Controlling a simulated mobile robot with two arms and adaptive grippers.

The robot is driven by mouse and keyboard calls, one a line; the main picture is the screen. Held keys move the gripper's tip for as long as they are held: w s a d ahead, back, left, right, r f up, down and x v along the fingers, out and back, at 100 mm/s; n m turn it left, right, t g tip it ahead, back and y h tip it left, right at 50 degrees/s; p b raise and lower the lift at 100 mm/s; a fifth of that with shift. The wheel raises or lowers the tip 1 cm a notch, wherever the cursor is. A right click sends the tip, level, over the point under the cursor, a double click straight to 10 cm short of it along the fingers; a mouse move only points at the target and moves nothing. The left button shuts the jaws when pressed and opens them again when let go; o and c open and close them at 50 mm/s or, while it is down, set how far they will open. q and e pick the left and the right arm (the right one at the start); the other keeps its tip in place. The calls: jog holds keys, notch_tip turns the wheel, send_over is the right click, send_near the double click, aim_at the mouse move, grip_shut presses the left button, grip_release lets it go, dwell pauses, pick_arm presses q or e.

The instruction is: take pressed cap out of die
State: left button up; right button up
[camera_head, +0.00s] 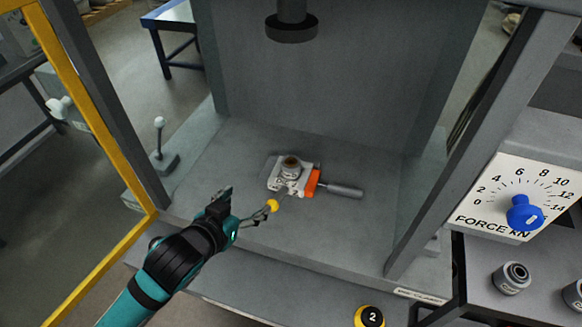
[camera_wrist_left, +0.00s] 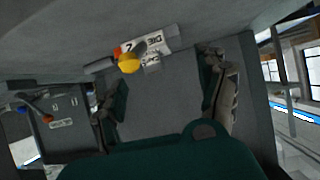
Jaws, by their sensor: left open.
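The die (camera_head: 279,181) is a small white and grey block with an orange part, lying on the press bed. A round grey-brown piece (camera_head: 291,164), seemingly the cap, sits upright in its top. A lever with a yellow knob (camera_head: 272,206) sticks out of the die toward my left gripper (camera_head: 237,208). That gripper is open and empty, to the front left of the die and apart from it. In the left wrist view the die (camera_wrist_left: 154,43), marked DIE 2, lies beyond the open fingers (camera_wrist_left: 160,92); I cannot make out the cap there. My right gripper is not in view.
The press ram (camera_head: 292,30) hangs above and behind the die. Grey posts flank the bed, and a yellow-framed door (camera_head: 97,115) stands open at left. A force dial (camera_head: 524,213) and loose grey cylinders (camera_head: 511,279) are at right. The bed around the die is mostly clear.

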pick_arm(q)
notch_tip(320, 180, up, 4)
jog(key=w+d+f+m+h, duration=0.1)
jog(key=w+d+h, duration=0.1)
jog(key=p, duration=0.2)
send_near(292, 161)
jog(key=w, duration=0.1)
jog(key=w+d+f, duration=0.1)
jog(key=w+f, duration=0.1)
jog(key=shift+d+t, duration=0.3)
jog(key=shift+t, duration=0.1)
jog(key=shift+x, duration=0.8)
jog(key=x, duration=0.4)
jog(key=shift+d+f+p, duration=0.15)
jog(key=shift+f+p, duration=0.05)
jog(key=shift+p, duration=0.15)
jog(key=c, duration=1.3)
jog(key=shift+r, duration=0.1)
jog(key=shift+c, duration=1)
